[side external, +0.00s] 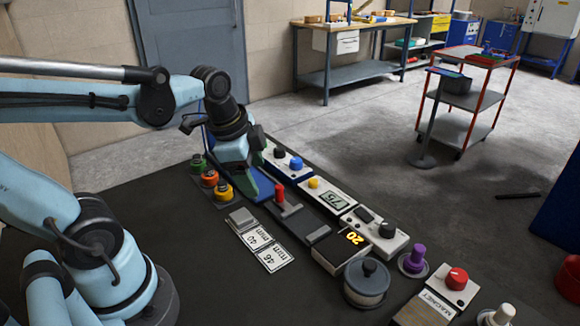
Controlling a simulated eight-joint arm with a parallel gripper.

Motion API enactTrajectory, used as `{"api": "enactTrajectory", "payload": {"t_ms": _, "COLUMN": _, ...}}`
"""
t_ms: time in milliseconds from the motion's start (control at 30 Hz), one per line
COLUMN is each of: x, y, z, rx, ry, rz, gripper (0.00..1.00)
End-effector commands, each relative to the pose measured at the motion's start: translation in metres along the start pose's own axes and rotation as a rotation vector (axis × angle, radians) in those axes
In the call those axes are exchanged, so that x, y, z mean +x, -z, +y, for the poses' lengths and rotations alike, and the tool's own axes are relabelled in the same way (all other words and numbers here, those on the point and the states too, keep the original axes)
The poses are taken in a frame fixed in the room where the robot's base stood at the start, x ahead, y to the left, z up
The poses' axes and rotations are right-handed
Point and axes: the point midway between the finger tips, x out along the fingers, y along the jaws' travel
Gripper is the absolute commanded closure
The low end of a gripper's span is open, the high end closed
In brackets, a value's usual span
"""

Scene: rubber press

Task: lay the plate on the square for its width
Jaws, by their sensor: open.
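A small grey plate (241,217) lies flat at the upper left end of a row of white squares. The square marked 40 mm (257,238) is beside it, and the square marked 46 mm (275,257) is at the row's lower right end. I cannot tell whether another square lies under the plate. My gripper (255,182) is open, low behind the plate and apart from it. Its fingertips are hard to make out against the blue and green parts there.
A slider with a red knob (280,194) is right of the plate. Colored buttons (210,179) stand left of my gripper. A lidded round pot (367,282) is at front right.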

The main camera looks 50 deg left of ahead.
Motion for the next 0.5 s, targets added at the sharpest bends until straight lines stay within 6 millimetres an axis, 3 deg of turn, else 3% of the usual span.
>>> {"api": "enactTrajectory", "payload": {"t_ms": 300, "x": -0.004, "y": 0.028, "z": 0.020, "rx": -0.603, "ry": 0.082, "rz": 0.232, "gripper": 0.29}}
{"api": "enactTrajectory", "payload": {"t_ms": 500, "x": -0.005, "y": 0.035, "z": 0.024, "rx": -0.759, "ry": 0.073, "rz": 0.300, "gripper": 0.29}}
